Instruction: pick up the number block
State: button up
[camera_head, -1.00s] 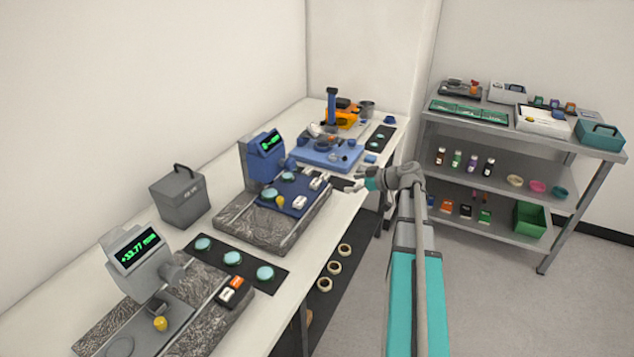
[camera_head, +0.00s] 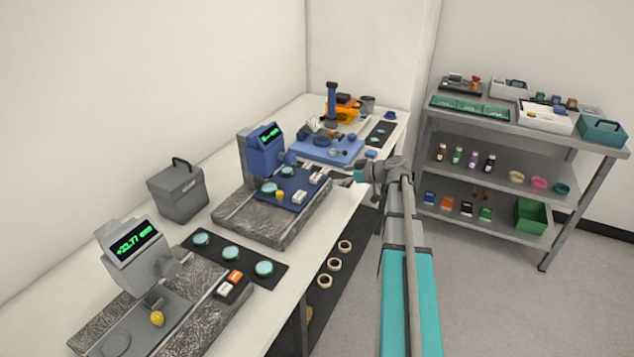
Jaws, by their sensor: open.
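My gripper (camera_head: 335,176) is over the front edge of the long white table, just right of a blue plate (camera_head: 274,200). It is open, with nothing seen between its fingers. Small white blocks lie on the right part of that plate, one nearer (camera_head: 299,197) and one farther (camera_head: 312,179), left of my gripper and apart from it. Dark blocks with an orange and a white top (camera_head: 231,283) sit on the nearer grey stone base. Any numbers are too small to read, so I cannot tell which is the number block.
A blue gauge with a green display (camera_head: 265,152) stands behind the plate. A grey gauge (camera_head: 136,258) stands nearer. A lidded grey box (camera_head: 178,190) is by the wall. A blue fixture (camera_head: 325,150) lies beyond my gripper. A metal shelf rack (camera_head: 470,122) stands at right.

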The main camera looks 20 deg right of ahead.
aim_at(317, 176)
jog(key=shift+b+x, duration=0.45)
jog(key=shift+x, duration=1.5)
jog(key=shift+b+x, duration=0.85)
jog(key=shift+x, duration=1.75)
jog(key=shift+r, duration=0.1)
jog(key=c, duration=0.9)
